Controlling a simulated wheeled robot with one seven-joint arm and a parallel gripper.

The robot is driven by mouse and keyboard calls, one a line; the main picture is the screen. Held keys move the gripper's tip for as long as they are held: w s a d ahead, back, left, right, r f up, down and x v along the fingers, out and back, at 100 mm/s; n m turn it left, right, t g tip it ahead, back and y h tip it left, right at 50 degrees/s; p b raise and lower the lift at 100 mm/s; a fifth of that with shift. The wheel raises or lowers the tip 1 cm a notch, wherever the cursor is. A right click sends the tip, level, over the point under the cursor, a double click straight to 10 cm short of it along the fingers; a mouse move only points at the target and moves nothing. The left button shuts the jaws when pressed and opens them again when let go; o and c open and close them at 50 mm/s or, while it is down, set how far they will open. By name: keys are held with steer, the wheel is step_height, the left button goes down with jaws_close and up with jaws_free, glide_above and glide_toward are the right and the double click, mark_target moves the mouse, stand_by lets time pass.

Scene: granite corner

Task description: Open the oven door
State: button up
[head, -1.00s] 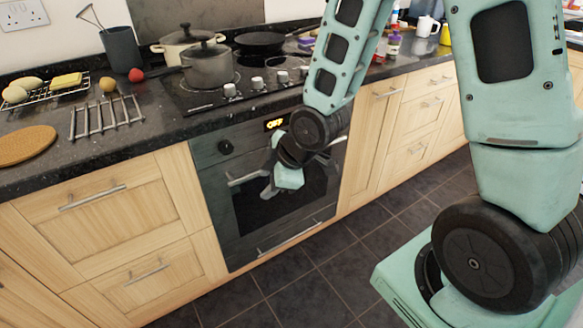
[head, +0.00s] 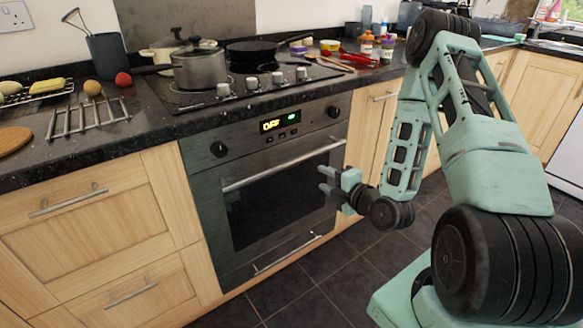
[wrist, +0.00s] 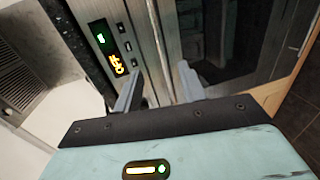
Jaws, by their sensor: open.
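The oven door (head: 270,212) is shut, with a dark glass window and a long silver handle bar (head: 285,164) across its top. Above it is the oven's control panel (head: 222,135), with two knobs and a display reading OFF. My gripper (head: 322,180) is open and empty, in front of the door's right side and a little below the handle's right end in the head view. In the wrist view, the two fingers of my gripper (wrist: 158,88) point toward the oven front, with the display (wrist: 108,48) to the left. I cannot tell whether a finger touches the handle.
Pots stand on the hob (head: 240,92) above the oven. A lower drawer handle (head: 287,254) sits below the door. Wooden cupboards (head: 105,225) flank the oven. The dark tiled floor (head: 325,285) in front is clear.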

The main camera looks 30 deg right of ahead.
steer(key=b, duration=0.8)
glide_toward(294, 164)
steer(key=w, duration=0.3)
steer(key=w+f, duration=0.1)
steer(key=w, duration=0.3)
steer(key=w+f, duration=0.1)
steer(key=w, duration=0.3)
steer(key=shift+a, duration=0.2)
steer(key=shift+f, duration=0.1)
jaws_close()
